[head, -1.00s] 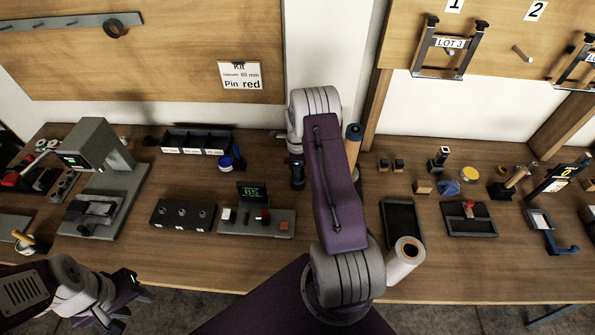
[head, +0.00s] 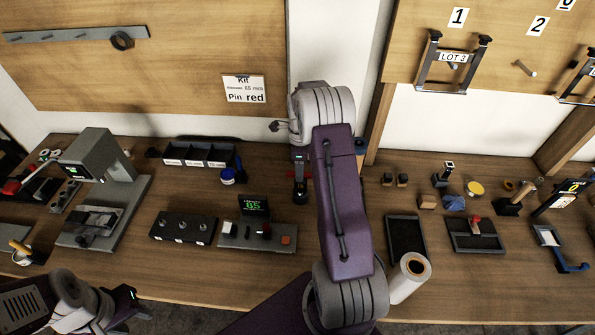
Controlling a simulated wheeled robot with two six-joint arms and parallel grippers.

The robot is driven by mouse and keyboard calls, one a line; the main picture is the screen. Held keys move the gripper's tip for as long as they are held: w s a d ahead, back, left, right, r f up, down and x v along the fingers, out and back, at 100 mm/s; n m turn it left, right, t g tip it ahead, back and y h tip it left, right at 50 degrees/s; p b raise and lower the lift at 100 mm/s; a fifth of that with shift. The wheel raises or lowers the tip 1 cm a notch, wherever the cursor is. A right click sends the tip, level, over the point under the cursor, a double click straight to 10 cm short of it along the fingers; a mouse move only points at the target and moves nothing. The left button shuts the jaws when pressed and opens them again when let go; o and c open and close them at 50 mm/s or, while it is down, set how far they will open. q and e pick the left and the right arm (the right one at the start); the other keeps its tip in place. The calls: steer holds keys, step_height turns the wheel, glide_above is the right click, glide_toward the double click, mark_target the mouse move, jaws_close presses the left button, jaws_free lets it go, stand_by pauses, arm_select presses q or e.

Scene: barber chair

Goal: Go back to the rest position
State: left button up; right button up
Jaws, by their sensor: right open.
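My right arm stretches over the workbench (head: 240,278) in the middle of the head view, its wrist at the back of the bench. My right gripper (head: 300,192) points down behind the small display box; it is open, and I see nothing held in it. My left gripper (head: 128,303) is low at the left, in front of the bench's front edge. Its fingers are small and dark, so I cannot tell whether it is open or shut. No object shows in it.
A grey press (head: 100,170) stands at the left. A black three-knob box (head: 183,226) and a grey button panel (head: 255,238) lie mid-bench. A black bin row (head: 200,155) is behind. A white roll (head: 408,278) and a dark tray (head: 405,237) sit close right of my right arm.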

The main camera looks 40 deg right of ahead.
steer(key=shift+a, duration=0.1)
steer(key=shift+n+t, duration=0.4)
steer(key=shift+n, duration=0.1)
steer(key=w+a+r, duration=0.2)
steer(key=r, duration=0.1)
steer(key=shift+w+a+r, duration=0.2)
steer(key=shift+w+a, duration=0.15)
steer(key=shift+a, duration=0.05)
steer(key=s+a+r+n, duration=0.3)
steer(key=a, duration=0.4)
steer(key=s+a+r+n, duration=0.3)
steer(key=a, duration=0.3)
steer(key=s+a+f+n, duration=0.2)
steer(key=s+n, duration=0.5)
steer(key=n, duration=0.2)
steer(key=s+a+f+n, duration=0.2)
steer(key=s+n, duration=0.5)
steer(key=n, duration=0.2)
steer(key=shift+a+f+n, duration=0.25)
steer(key=shift+a+n, duration=0.15)
